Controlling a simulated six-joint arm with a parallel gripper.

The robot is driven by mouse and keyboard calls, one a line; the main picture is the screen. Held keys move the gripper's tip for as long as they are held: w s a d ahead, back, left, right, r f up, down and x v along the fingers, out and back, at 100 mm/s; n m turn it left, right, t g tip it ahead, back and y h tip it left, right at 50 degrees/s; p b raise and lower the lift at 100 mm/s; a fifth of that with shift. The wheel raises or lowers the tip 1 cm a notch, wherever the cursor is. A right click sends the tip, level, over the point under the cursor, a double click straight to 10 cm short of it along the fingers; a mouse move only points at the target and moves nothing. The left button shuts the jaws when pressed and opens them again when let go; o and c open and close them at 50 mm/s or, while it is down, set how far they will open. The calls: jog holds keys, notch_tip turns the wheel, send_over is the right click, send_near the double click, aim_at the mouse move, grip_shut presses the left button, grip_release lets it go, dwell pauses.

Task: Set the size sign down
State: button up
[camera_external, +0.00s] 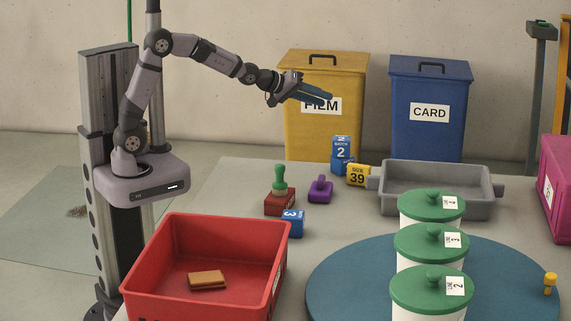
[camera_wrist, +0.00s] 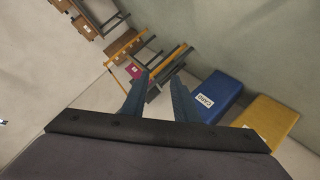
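The size sign (camera_external: 357,175) is a small yellow block marked "SIZE 39". It appears to stand upright on the grey table, between the blue "BATCH 2" block and the grey tray; whether it touches them I cannot tell. My gripper (camera_external: 322,97) is raised high above the table, in front of the yellow FILM bin in the picture and well above the sign. In the wrist view my gripper (camera_wrist: 159,82) has its two blue fingers apart with nothing between them. The sign does not show in the wrist view.
The blue "BATCH 2" block (camera_external: 342,154), grey tray (camera_external: 437,206), purple stamp (camera_external: 320,189) and green-handled stamp (camera_external: 279,194) surround the sign. A red crate (camera_external: 158,282), green-lidded pots (camera_external: 431,242) and blue round mat (camera_external: 350,285) are nearer. FILM (camera_external: 324,70) and CARD (camera_external: 430,85) bins stand behind.

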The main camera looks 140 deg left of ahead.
aim_at(348, 165)
jog(key=w+d+r+m+t+p, duration=0.1)
jog(key=w+r+m+t, duration=0.4)
jog(key=w+m, duration=0.3)
jog(key=w+d+m+t+h+p, duration=0.2)
jog(key=w+d+m+t+h, duration=0.25)
jog(key=w+d+m, duration=0.4)
jog(key=shift+m+g, duration=0.25)
jog(key=shift+g, duration=0.1)
jog(key=f, duration=1.2)
jog(key=s+a+f, duration=0.1)
jog(key=f, duration=0.5)
jog(key=shift+a+f, duration=0.1)
jog(key=shift+b+x, duration=0.95)
jog(key=shift+x, duration=2.7)
jog(key=shift+s+a, duration=0.1)
jog(key=shift+c, duration=0.3)
grip_shut()
